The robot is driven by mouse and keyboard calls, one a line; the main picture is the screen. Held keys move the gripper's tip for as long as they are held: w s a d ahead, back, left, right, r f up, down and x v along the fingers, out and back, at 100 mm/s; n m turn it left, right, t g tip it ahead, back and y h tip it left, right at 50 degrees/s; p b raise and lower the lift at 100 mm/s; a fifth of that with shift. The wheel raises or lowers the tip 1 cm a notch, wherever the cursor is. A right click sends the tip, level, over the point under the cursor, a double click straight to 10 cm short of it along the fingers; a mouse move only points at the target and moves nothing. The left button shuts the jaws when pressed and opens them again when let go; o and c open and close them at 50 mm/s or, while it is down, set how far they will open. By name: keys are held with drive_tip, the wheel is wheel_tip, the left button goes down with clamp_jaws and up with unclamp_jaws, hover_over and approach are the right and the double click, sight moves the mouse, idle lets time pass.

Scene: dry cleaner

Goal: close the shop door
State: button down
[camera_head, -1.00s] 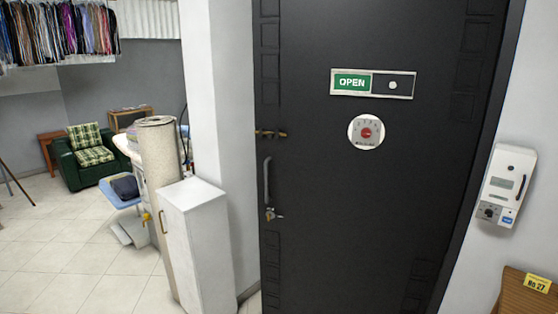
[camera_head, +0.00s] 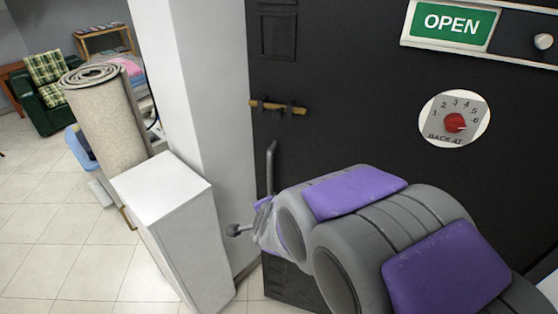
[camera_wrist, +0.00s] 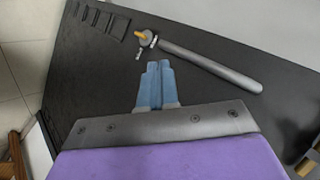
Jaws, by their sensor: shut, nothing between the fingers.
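The dark shop door (camera_head: 350,130) fills the right of the head view, its handle-side edge beside a white pillar. Floor shows past that edge at the bottom, but how far it stands open is unclear. Its grey bar handle (camera_head: 270,168) is partly hidden behind my arm; the handle also shows in the wrist view (camera_wrist: 210,68). A lock with a yellow part (camera_wrist: 140,36) sits by the handle's end. My gripper (camera_wrist: 159,66) is shut and empty, its blue fingers in front of the door face beside the handle. Contact with the door cannot be told.
A white cabinet (camera_head: 165,195) stands left of the door, before the white pillar (camera_head: 195,110). A rolled carpet (camera_head: 105,125) and a green armchair (camera_head: 45,95) are farther left. Tiled floor (camera_head: 50,240) is clear at lower left. The door carries an OPEN sign (camera_head: 452,24).

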drive_tip(key=w+a+m+t+h+p, duration=0.1)
drive_tip(key=w+m+t+h, duration=0.2)
drive_tip(key=w+m+t, duration=0.15)
drive_tip(key=m+t+h, duration=0.4)
drive_tip(key=m, duration=0.1)
approach(284, 159)
drive_tip(key=x, duration=0.6)
drive_tip(key=shift+w+d, duration=0.2)
drive_tip(key=shift+w, duration=0.25)
drive_tip(key=shift+w+a, duration=0.1)
drive_tip(key=shift+a, duration=0.05)
